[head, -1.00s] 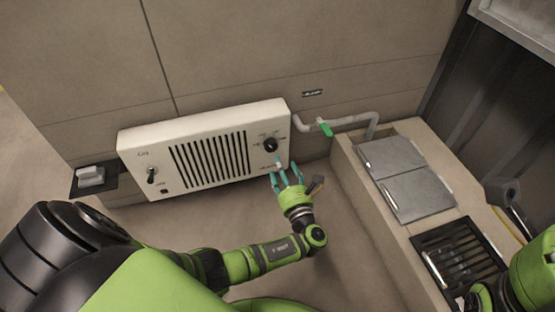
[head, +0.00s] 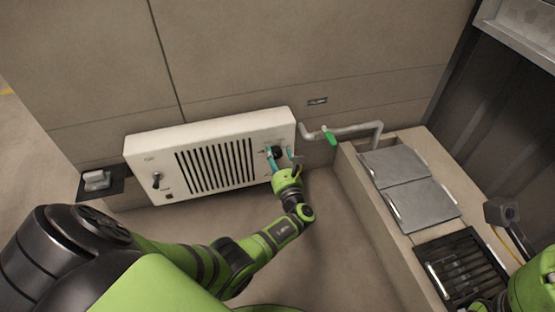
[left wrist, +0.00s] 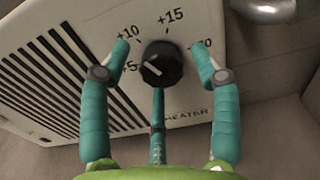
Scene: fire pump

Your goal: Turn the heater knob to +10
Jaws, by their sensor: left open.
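The heater (head: 215,157) is a white wall panel with dark vent slots. Its black heater knob (head: 278,152) is on the right side, partly hidden by my fingers in the head view. In the left wrist view the knob (left wrist: 161,64) is in full view, and its pale pointer line points left, towards the +5 mark. The +10 mark is at its upper left and +15 is above it. My left gripper (head: 280,158) is open, with teal fingers on either side of the knob and apart from it; it also shows in the left wrist view (left wrist: 162,70).
A grey pipe with a green-handled valve (head: 329,136) runs to the right of the heater. A counter with grey lids (head: 420,203) and a black grate (head: 460,268) stands at the right. A black switch (head: 156,180) is on the heater's left side.

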